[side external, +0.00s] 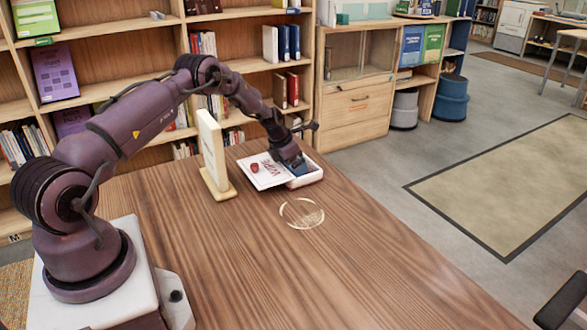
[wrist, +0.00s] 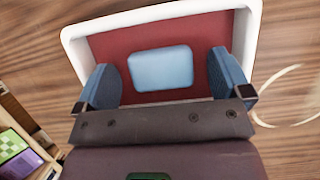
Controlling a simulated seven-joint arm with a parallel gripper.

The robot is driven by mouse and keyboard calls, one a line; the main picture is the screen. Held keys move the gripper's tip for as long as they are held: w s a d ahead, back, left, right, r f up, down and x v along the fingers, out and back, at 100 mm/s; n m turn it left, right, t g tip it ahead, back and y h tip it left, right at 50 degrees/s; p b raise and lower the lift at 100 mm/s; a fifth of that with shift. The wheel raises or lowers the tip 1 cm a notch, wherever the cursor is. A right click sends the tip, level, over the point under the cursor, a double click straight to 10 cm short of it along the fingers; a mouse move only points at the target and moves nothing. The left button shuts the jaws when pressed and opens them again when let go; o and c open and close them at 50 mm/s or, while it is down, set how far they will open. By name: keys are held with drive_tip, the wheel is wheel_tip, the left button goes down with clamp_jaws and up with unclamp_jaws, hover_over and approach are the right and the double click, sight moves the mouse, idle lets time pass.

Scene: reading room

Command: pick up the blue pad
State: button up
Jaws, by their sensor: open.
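The blue pad (wrist: 161,68) is a small light-blue rounded rectangle. In the wrist view it lies on the red floor of a white-rimmed tray (wrist: 160,18), between my two fingers. My gripper (wrist: 165,78) is open, with one blue finger on each side of the pad and a gap on both sides. In the side view my gripper (side external: 293,165) reaches down at the white tray (side external: 308,180) on the wooden table. The pad is hidden there by the gripper and the tray wall.
An upright cream board (side external: 212,150) stands further left. A clear round dish (side external: 301,213) is in front. The table's near right is clear.

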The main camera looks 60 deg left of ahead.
drive_tip(key=c, duration=1)
drive_tip(key=shift+r, duration=0.55)
wheel_tip(320, 180, up, 3)
drive_tip(key=shift+s+d+f, duration=0.1)
drive_tip(key=shift+s+f, duration=0.05)
drive_tip(key=shift+f, duration=0.05)
drive_tip(key=s+d+r, duration=0.1)
drive_tip(key=r, duration=0.1)
drive_tip(key=s+r, duration=0.2)
drive_tip(key=s+d+r, duration=0.1)
drive_tip(key=r, duration=0.1)
drive_tip(key=shift+s+d, duration=0.25)
drive_tip(key=shift+d, duration=0.1)
drive_tip(key=s+d+r, duration=0.3)
drive_tip(key=s+d, duration=0.1)
drive_tip(key=s, duration=0.3)
drive_tip(key=shift+s+d+r, duration=0.15)
